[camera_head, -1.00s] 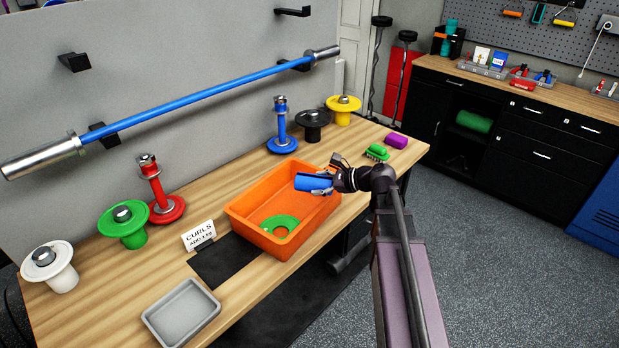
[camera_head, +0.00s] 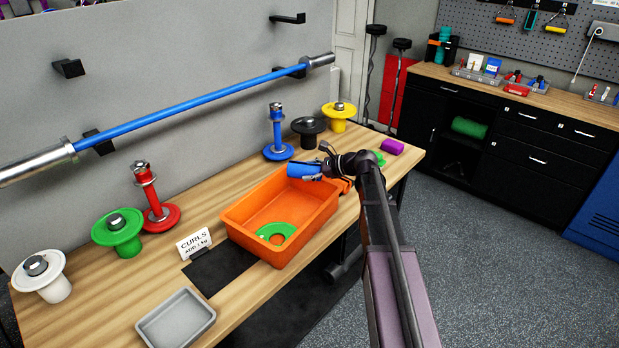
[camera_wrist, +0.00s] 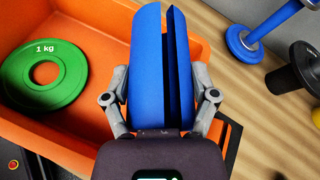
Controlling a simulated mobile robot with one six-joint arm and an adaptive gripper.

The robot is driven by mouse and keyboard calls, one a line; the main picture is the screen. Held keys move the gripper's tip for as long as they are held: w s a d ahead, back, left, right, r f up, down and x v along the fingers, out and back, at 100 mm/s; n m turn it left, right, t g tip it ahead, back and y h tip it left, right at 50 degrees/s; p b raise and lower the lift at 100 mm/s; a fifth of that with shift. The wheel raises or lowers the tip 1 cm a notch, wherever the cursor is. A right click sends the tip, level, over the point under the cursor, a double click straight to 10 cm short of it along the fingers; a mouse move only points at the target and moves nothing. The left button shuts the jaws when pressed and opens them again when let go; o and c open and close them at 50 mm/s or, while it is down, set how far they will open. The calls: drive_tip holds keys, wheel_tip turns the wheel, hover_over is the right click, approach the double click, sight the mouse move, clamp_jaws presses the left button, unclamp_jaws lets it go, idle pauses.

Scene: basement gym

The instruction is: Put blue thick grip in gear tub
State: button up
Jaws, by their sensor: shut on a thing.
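The blue thick grip (camera_head: 305,170) is a short blue cylinder with a lengthwise slot, seen large in the wrist view (camera_wrist: 148,65). My gripper (camera_head: 322,168) is shut on it, with one finger on each side. The grip is held above the right far end of the orange gear tub (camera_head: 238,238); in the wrist view it overlaps the tub's edge. The tub (camera_wrist: 75,150) is open and holds a green 1 kg plate (camera_wrist: 45,75) lying flat on its floor. The plate also shows in the head view (camera_head: 277,232).
A sign (camera_head: 194,243), a grey tray (camera_head: 176,320), and red (camera_head: 158,215) and blue (camera_head: 279,150) plate posts share the bench. A purple grip (camera_head: 392,147) lies right of the tub, and a green item is partly hidden by my arm.

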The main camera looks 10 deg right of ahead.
drive_tip(key=shift+w, duration=0.65)
drive_tip(key=shift+f+b, duration=1.8)
drive_tip(key=shift+f+b, duration=0.35)
drive_tip(key=shift+f+b, duration=0.3)
drive_tip(key=o, duration=1.2)
drive_tip(key=shift+c, duration=0.2)
